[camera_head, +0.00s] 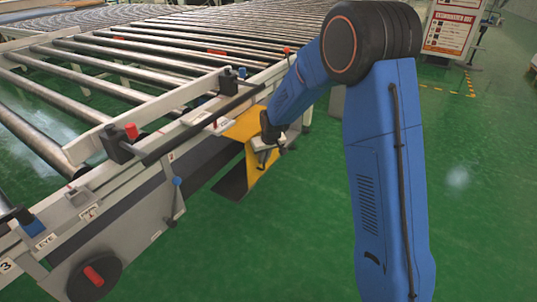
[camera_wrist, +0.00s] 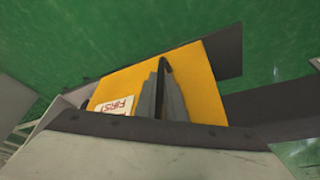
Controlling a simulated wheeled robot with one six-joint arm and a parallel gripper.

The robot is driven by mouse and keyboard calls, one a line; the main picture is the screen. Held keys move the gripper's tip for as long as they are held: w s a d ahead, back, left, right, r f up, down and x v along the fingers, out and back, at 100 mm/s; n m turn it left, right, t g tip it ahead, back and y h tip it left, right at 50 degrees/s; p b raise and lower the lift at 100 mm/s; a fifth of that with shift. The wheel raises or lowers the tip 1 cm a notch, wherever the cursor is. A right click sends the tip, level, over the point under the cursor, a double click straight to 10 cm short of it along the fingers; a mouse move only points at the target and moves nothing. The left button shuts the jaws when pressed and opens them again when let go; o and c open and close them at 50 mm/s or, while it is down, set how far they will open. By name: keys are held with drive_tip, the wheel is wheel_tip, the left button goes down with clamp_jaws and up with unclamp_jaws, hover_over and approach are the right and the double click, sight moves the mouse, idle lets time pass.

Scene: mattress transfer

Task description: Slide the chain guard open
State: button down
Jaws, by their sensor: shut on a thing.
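The chain guard is a yellow panel (camera_head: 242,128) on the side of the roller conveyor, right of the middle of its frame. It also fills the centre of the wrist view (camera_wrist: 205,85), with a white label reading "FIRST" on its left part. My gripper (camera_head: 265,153) is at the panel's outer face, at the end of my blue arm. In the wrist view the gripper fingers (camera_wrist: 163,95) stand close together against the yellow panel, around a dark, thin handle-like part. The exact grip is partly hidden by the gripper body.
The roller conveyor (camera_head: 130,50) runs from the left to the back. A dark plate (camera_head: 234,182) hangs below the guard. A red knob (camera_head: 93,276) sits on the conveyor's side at lower left. Green floor (camera_head: 230,260) is clear in front. A sign (camera_head: 455,25) stands at the back right.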

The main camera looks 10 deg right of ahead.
drive_tip(key=shift+s+a, duration=1.4)
drive_tip(key=shift+s, duration=0.3)
drive_tip(key=c, duration=2.1)
unclamp_jaws()
drive_tip(key=v, duration=1.7)
drive_tip(key=shift+r, duration=0.2)
